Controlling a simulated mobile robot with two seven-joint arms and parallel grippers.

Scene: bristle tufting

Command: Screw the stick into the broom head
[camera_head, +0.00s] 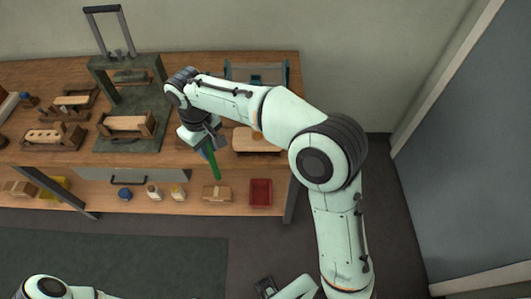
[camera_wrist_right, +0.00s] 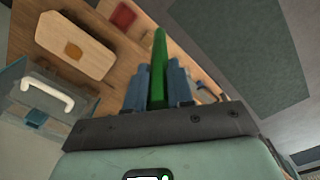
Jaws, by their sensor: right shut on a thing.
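My right gripper (camera_head: 207,146) is shut on a green stick (camera_head: 214,166), which points down and slightly right near the bench's front edge. In the right wrist view the green stick (camera_wrist_right: 159,60) stands between the two blue fingers (camera_wrist_right: 157,88). A pale wooden block (camera_head: 257,146) lies right of the gripper, apart from the stick; the wrist view shows a round brown spot on this block (camera_wrist_right: 98,59). Another block with several holes (camera_head: 41,138) sits at the left. I cannot tell which block is the broom head. My left gripper cannot be made out clearly.
A wooden bench (camera_head: 215,69) carries a dark press-like stand (camera_head: 157,68) with a wooden block (camera_head: 127,123) in a holder. A blue-grey fixture (camera_head: 232,71) stands at the back. The lower shelf (camera_head: 230,207) holds a red bin (camera_head: 260,192), a small box (camera_head: 216,193) and bottles.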

